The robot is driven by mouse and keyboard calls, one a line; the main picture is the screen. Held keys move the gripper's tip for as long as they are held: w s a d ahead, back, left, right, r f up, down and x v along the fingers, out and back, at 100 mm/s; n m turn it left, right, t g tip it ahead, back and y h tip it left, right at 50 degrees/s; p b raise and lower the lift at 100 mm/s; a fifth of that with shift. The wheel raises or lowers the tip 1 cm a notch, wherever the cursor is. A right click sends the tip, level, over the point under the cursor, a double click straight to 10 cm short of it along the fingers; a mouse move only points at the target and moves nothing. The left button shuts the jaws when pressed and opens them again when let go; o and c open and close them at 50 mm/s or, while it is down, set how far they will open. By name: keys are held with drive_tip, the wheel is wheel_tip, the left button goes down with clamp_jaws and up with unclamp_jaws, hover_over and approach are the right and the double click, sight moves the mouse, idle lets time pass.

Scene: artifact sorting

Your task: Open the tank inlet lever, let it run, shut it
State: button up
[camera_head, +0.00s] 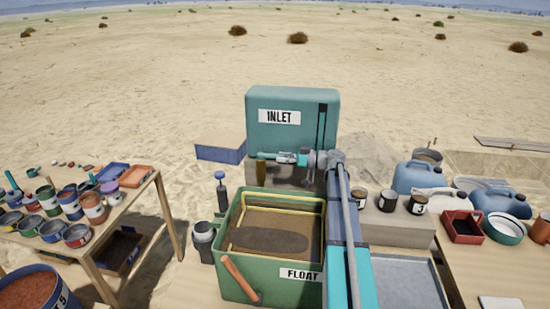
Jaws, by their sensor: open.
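The teal tank (315,108) stands behind the work area, with a white label (279,117) reading INLET on its front. A dark vertical strip runs down the tank's right side. My arm reaches forward from the bottom of the view to the tank's front. My gripper (286,157) points left there, open, just below the label. My gripper and arm hide part of the tank's lower front.
A green bin (240,274) labelled FLOAT, holding brown material, stands in front of the tank. A wooden table (150,190) with several paint cans is at left. Blue jugs (415,178), dark cups and a red tray (462,227) crowd the right. Open sand lies behind.

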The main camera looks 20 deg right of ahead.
sight(271, 157)
drive_tip(key=shift+x, duration=1.2)
clamp_jaws()
